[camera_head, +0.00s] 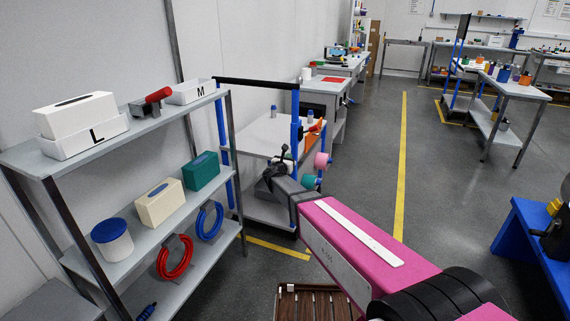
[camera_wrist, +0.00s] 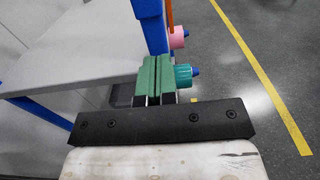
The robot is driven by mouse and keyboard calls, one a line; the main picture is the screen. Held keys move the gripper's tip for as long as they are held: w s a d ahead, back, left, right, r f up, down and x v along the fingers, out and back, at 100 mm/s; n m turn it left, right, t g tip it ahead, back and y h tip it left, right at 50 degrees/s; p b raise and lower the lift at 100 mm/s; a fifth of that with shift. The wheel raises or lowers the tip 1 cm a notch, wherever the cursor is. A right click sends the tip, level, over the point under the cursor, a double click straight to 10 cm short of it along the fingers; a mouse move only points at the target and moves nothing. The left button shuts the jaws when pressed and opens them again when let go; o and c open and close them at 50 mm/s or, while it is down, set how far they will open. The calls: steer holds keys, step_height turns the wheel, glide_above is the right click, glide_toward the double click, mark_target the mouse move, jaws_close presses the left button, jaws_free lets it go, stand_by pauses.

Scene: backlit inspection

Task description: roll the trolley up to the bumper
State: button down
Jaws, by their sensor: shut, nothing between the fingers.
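The trolley has blue posts, a black push bar (camera_head: 256,83) across its top and a pale upper deck (camera_head: 262,136); it stands beyond the shelf rack. Its pale deck (camera_wrist: 75,45) and a blue post (camera_wrist: 150,22) fill the upper left of the wrist view. My gripper (camera_head: 281,160) is at the trolley's near side, below the push bar. In the wrist view its green fingers (camera_wrist: 152,72) are together and empty, close below the blue post; contact cannot be told. Teal and pink rolls hang beside the post. I cannot make out a bumper.
A grey shelf rack (camera_head: 150,235) with boxes and cable coils stands close on the left. A slatted brown crate (camera_head: 312,303) lies on the floor below my arm. A blue stand (camera_head: 528,245) is at the right. The floor beside the yellow line (camera_head: 401,165) is clear.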

mark_target(295, 150)
steer(key=shift+x, duration=3.15)
